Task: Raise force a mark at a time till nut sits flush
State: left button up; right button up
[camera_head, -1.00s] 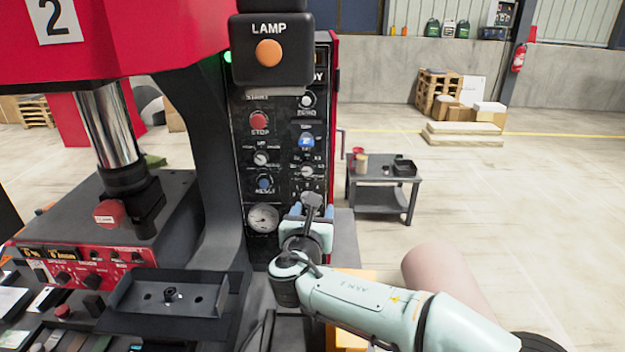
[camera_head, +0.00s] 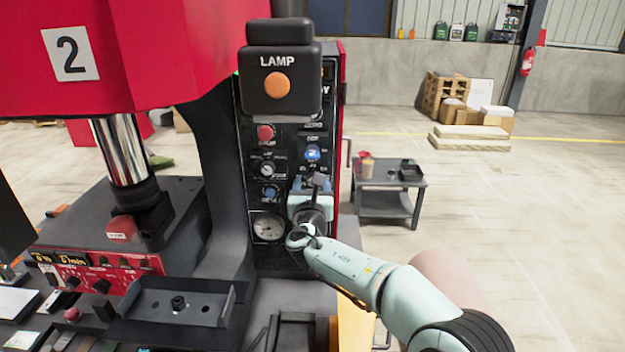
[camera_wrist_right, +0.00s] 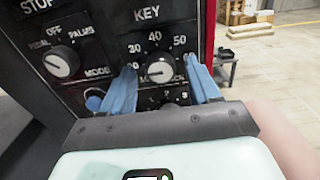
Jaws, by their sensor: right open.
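My right gripper (camera_head: 313,183) is at the press control panel (camera_head: 252,180). In the right wrist view the open blue fingers (camera_wrist_right: 160,78) stand on either side of a dark knob with a pale face (camera_wrist_right: 160,69). Its scale reads 30, 40 and 50. I cannot tell whether the fingers touch the knob or exactly which mark it points to. The gripper hides this knob in the head view. A small dark nut-like part (camera_head: 178,302) sits on the fixture plate (camera_head: 210,318), with the press ram (camera_head: 122,150) above and behind it. My left gripper is not in view.
A lamp box (camera_head: 278,85) juts out above the panel. A red stop button (camera_head: 265,132), a mode knob (camera_wrist_right: 62,62) and a gauge (camera_head: 268,227) are close by. A grey cart (camera_head: 388,200) stands to the right, with open floor beyond.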

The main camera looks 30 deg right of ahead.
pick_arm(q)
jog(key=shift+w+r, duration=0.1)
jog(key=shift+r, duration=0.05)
pick_arm(e)
jog(key=shift+w+d, duration=0.25)
jog(key=shift+w, duration=0.15)
jog(key=c, duration=1)
jog(key=shift+c, duration=0.2)
pick_arm(q)
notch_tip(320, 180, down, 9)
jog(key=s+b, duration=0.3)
jog(key=b, duration=0.5)
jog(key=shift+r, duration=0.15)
pick_arm(e)
jog(key=m, duration=0.8)
jog(key=shift+m, duration=0.4)
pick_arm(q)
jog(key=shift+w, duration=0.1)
